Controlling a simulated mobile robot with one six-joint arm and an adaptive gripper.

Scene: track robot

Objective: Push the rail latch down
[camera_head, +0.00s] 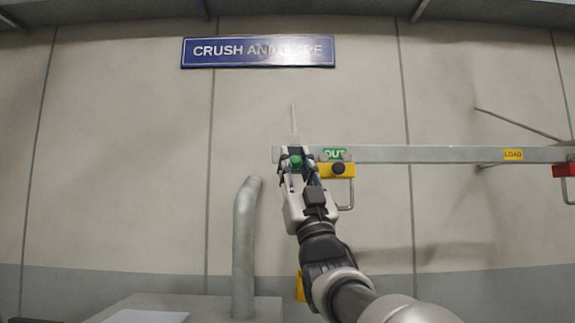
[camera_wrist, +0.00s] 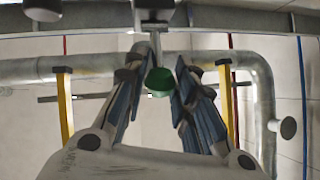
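A grey horizontal rail (camera_head: 430,154) runs along the wall in the head view. A green knob (camera_head: 295,161) shows at its left end, with a thin pale rod above it; I take this to be the rail latch, but its hinge is hidden. My gripper (camera_head: 294,168) is raised at that end, around the knob in the picture. In the wrist view the green knob (camera_wrist: 158,82) hangs below a short rod, between the two dark blue finger pads of my gripper (camera_wrist: 158,90). The fingers are apart, with gaps beside the knob; no contact is clear.
A yellow block (camera_head: 338,170) with a black knob hangs right of my gripper, below a green OUT label (camera_head: 334,154). A red block (camera_head: 563,170) is at the far right, near a yellow LOAD label (camera_head: 513,155). A grey pipe (camera_head: 245,250) stands left of my arm.

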